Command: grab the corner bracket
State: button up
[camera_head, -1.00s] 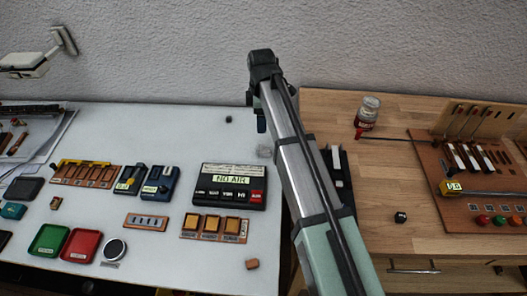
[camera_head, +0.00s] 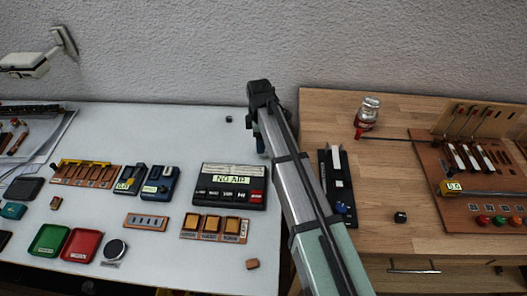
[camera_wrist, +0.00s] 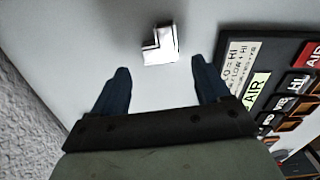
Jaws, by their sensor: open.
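The corner bracket (camera_wrist: 162,46) is a small white L-shaped piece lying flat on the light grey table. In the wrist view it lies just beyond my fingertips, roughly centred between them. My gripper (camera_wrist: 161,68) is open with dark blue fingers, and nothing is between them. I cannot tell the exact height of the fingertips above the table.
A black "NO AIR" panel (camera_head: 230,186) stands close to the gripper; it also shows at right in the wrist view (camera_wrist: 262,85). The wall is close at the back. The wooden bench (camera_head: 375,180) is to the right.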

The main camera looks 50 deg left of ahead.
notch_tip(320, 180, down, 4)
jog(key=shift+f, duration=0.15)
jog(key=c, duration=1.1)
